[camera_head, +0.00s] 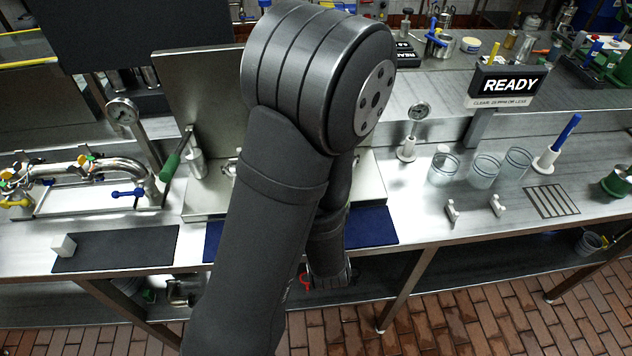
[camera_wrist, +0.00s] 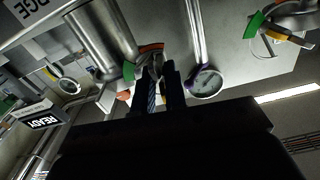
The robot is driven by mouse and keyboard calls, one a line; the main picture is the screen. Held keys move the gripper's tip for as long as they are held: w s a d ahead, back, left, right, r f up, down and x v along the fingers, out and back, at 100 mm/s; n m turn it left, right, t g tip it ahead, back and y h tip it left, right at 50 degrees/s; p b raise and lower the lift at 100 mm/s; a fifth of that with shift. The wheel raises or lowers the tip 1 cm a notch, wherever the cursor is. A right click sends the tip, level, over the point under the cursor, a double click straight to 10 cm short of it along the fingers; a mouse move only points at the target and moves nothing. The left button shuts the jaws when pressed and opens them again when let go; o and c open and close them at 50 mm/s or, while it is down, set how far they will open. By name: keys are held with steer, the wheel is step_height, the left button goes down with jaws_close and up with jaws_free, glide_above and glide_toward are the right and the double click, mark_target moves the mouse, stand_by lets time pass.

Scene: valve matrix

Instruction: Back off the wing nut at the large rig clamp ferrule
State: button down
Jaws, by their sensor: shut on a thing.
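My gripper (camera_wrist: 158,74) shows in the wrist view with its two dark fingers reaching up the picture. It is shut on a small metallic piece (camera_wrist: 156,66), apparently the wing nut; its shape is mostly hidden between the fingers. An orange-red curved part (camera_wrist: 151,48) lies just beyond the fingertips. A large steel pipe (camera_wrist: 103,38) runs at the left of them. The clamp ferrule itself cannot be made out clearly. In the head view my arm covers the work spot, and neither my fingertips nor the wing nut can be seen.
A round gauge (camera_wrist: 207,82) is close right of my fingers, beside a thin steel tube (camera_wrist: 196,30). A green tag (camera_wrist: 128,71) is close left. In the head view, a pipe rig (camera_head: 95,168) stands left; beakers (camera_head: 482,170) and a READY display (camera_head: 510,84) stand right.

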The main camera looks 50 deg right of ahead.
stand_by(0.3)
steer(key=c, duration=1.6)
jaws_free()
